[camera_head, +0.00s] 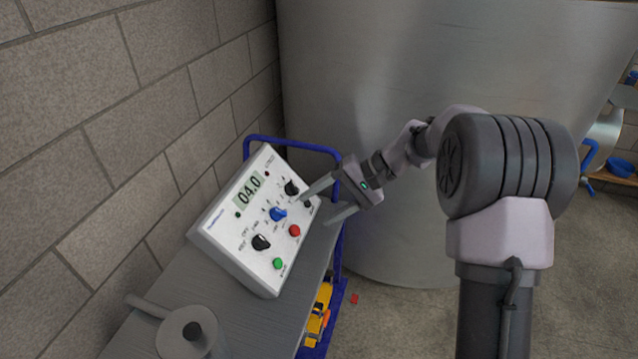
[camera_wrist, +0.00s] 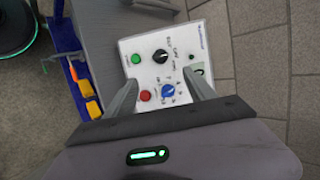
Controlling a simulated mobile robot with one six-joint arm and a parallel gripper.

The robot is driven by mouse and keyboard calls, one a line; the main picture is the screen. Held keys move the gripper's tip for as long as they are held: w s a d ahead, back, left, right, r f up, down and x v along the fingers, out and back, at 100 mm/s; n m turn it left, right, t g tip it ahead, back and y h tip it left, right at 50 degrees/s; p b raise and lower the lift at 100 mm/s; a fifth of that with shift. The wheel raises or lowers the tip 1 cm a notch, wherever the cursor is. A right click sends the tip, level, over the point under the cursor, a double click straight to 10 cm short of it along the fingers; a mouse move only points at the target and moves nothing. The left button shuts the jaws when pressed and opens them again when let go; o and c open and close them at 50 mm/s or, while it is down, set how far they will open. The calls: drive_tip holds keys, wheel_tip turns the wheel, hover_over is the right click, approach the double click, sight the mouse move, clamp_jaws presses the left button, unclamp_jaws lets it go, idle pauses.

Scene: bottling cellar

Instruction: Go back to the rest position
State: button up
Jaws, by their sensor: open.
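My gripper (camera_head: 315,203) is open and empty, with its two fingers spread near the right side of a white control box (camera_head: 225,232). The box has a display reading 04.0, black knobs, a blue knob (camera_head: 277,214), a red button (camera_head: 294,231) and a green button (camera_head: 278,263). In the wrist view, my gripper (camera_wrist: 163,95) has its fingers on either side of the blue knob (camera_wrist: 168,91) and the red button. I cannot tell whether a fingertip touches the box. Part of the display is hidden behind a finger in the wrist view.
The box stands on a grey cart top (camera_head: 128,343) with a blue frame (camera_head: 292,143). A lidded grey pot (camera_head: 170,338) is at the near left. A block wall (camera_head: 90,110) is left; a large metal tank (camera_head: 400,70) is behind. Yellow items (camera_head: 318,312) lie below.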

drive_tip(key=s+d+r+t+h, duration=0.2)
drive_tip(key=s+r+h, duration=0.2)
drive_tip(key=s+r, duration=0.65)
drive_tip(key=s+d+f+m+t+h, duration=0.1)
drive_tip(key=s+d+t+h, duration=0.1)
drive_tip(key=s, duration=0.7)
drive_tip(key=s+d+f+m+t+h+b, duration=0.1)
drive_tip(key=s+d, duration=0.3)
drive_tip(key=s, duration=0.5)
drive_tip(key=shift+t+h, duration=0.5)
